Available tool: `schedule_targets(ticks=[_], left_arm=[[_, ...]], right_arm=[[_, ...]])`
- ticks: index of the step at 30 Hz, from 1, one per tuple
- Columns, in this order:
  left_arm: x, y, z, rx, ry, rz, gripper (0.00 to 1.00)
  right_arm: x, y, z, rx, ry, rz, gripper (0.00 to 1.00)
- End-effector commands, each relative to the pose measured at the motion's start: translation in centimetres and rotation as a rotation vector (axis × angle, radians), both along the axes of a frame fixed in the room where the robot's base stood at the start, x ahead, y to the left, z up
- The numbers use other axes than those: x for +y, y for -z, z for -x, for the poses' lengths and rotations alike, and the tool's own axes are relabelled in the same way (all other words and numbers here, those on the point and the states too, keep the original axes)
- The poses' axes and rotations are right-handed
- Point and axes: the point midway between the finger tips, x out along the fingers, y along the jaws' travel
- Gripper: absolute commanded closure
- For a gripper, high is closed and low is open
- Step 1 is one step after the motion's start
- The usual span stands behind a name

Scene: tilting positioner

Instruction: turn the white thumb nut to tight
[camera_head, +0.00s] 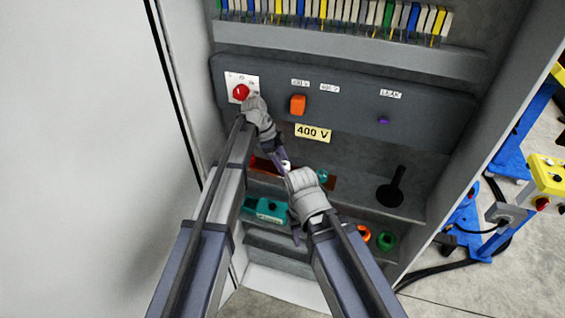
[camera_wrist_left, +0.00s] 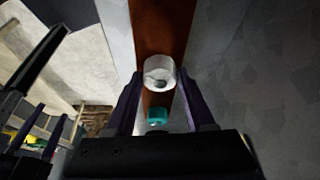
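The white thumb nut (camera_wrist_left: 160,73) sits on a reddish-brown bar (camera_wrist_left: 163,25) in the left wrist view. It shows small and partly hidden in the head view (camera_head: 287,165). My left gripper (camera_wrist_left: 159,78) is open, with its dark fingertips on either side of the nut. A narrow gap seems to show at each side; contact is hard to judge. A teal nut (camera_wrist_left: 157,116) sits farther along the bar, also seen in the head view (camera_head: 322,175). My right gripper (camera_head: 296,236) is lower right of the left one; its finger opening is hidden.
The grey panel above carries a red rotary knob (camera_head: 241,91), an orange switch (camera_head: 298,104) and a 400 V label (camera_head: 313,133). A black handle (camera_head: 393,190) stands right on the shelf. A teal box (camera_head: 268,208) and an orange ring (camera_head: 363,233) are below. Cabinet walls enclose both sides.

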Motion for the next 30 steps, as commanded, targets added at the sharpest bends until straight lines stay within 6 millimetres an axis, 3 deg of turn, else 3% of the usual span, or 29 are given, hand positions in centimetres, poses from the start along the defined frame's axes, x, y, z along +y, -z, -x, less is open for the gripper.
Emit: schedule_targets(ticks=[7, 20, 30], left_arm=[[-0.01, 0.00, -0.01, 0.001, -0.001, 0.001, 0.18], [-0.02, -0.02, 0.08, 0.000, -0.017, 0.002, 0.18], [-0.02, -0.01, 0.60, -0.001, -0.350, 0.001, 0.18]], right_arm=[[0.00, 0.00, 0.00, 0.000, 0.000, 0.000, 0.50], [0.00, 0.00, 0.00, 0.000, 0.000, 0.000, 0.50], [0.00, 0.00, 0.00, 0.000, 0.000, 0.000, 0.50]])
